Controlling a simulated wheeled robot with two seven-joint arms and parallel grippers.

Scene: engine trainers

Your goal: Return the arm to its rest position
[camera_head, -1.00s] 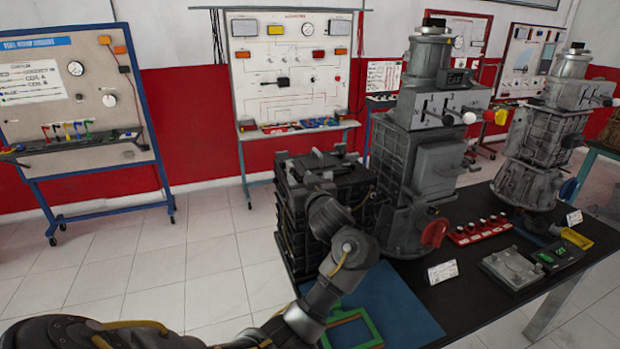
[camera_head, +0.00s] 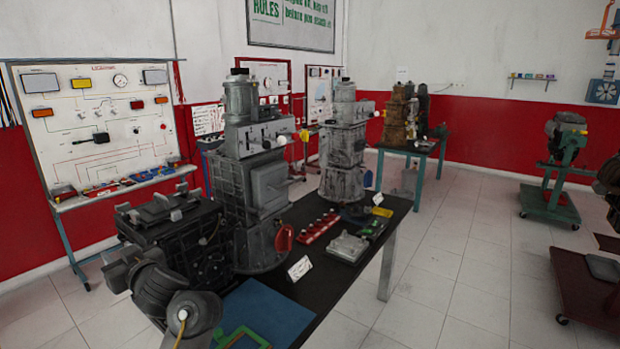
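My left arm (camera_head: 190,312) is at the bottom left, bent, in front of a black engine block (camera_head: 185,240) on the table. My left gripper (camera_head: 118,268) is at the arm's far end, by the left side of that block. Its fingers are dark and not clear, so I cannot tell whether they are open or shut, or whether it touches the block. My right gripper and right arm are not in view.
The dark table (camera_head: 335,275) carries a tall grey gearbox (camera_head: 255,185), another gearbox (camera_head: 343,150), a red switch strip (camera_head: 318,227), a grey plate (camera_head: 348,248) and a blue mat (camera_head: 265,312). Wheeled stands (camera_head: 560,170) are at the right. Open tiled floor lies between.

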